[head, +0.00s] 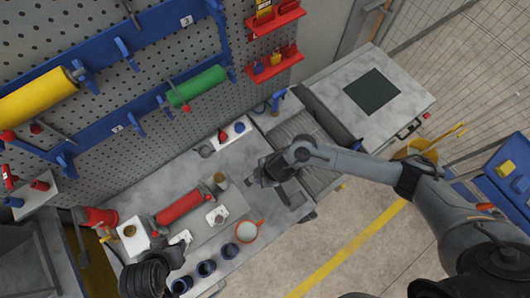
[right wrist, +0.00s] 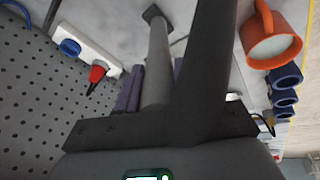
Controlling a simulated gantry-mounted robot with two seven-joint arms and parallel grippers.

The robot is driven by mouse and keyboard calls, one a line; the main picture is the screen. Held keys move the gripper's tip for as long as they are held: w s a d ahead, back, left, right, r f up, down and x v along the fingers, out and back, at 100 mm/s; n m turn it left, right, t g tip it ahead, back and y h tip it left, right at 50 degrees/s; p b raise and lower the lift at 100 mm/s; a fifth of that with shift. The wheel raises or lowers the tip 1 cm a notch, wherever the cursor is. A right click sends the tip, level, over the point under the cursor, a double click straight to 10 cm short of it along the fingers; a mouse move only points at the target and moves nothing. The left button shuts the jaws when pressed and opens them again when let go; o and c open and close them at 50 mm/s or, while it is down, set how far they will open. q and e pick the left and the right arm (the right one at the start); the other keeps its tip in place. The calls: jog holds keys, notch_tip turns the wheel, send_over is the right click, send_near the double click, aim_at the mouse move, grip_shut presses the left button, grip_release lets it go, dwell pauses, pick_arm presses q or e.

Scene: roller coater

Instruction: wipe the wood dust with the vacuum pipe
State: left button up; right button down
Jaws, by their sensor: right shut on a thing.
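My right gripper (head: 268,174) reaches in from the right, low over the grey worktable between the roller machine and the orange mug. In the right wrist view its purple fingers (right wrist: 130,90) are shut around a grey pipe (right wrist: 158,60), which I take for the vacuum pipe. The pipe ends in a dark square tip (right wrist: 153,13) near the table; I cannot tell whether it touches. Dark flat patches (head: 292,193) show beside the gripper; what they are is unclear. I cannot make out wood dust. My left gripper (head: 172,257) is at the lower left, its fingers unclear.
An orange mug (head: 247,231) and several blue cups (head: 206,268) line the front edge. A red roller (head: 180,206) lies on the left of the table. The roller machine (head: 312,165) is right of the gripper. A pegboard (head: 130,130) with yellow and green rollers stands behind.

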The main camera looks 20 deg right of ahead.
jog(key=shift+s+a, duration=1.25)
jog(key=shift+a, duration=0.45)
jog(key=w+d, duration=0.2)
jog(key=d, duration=0.5)
jog(key=shift+d, duration=0.35)
jog(key=w+d, duration=0.1)
jog(key=d, duration=0.6)
jog(key=shift+w+d, duration=0.15)
jog(key=shift+w, duration=0.15)
jog(key=shift+r, duration=0.1)
jog(key=shift+r, duration=2.95)
jog(key=shift+r, duration=1.5)
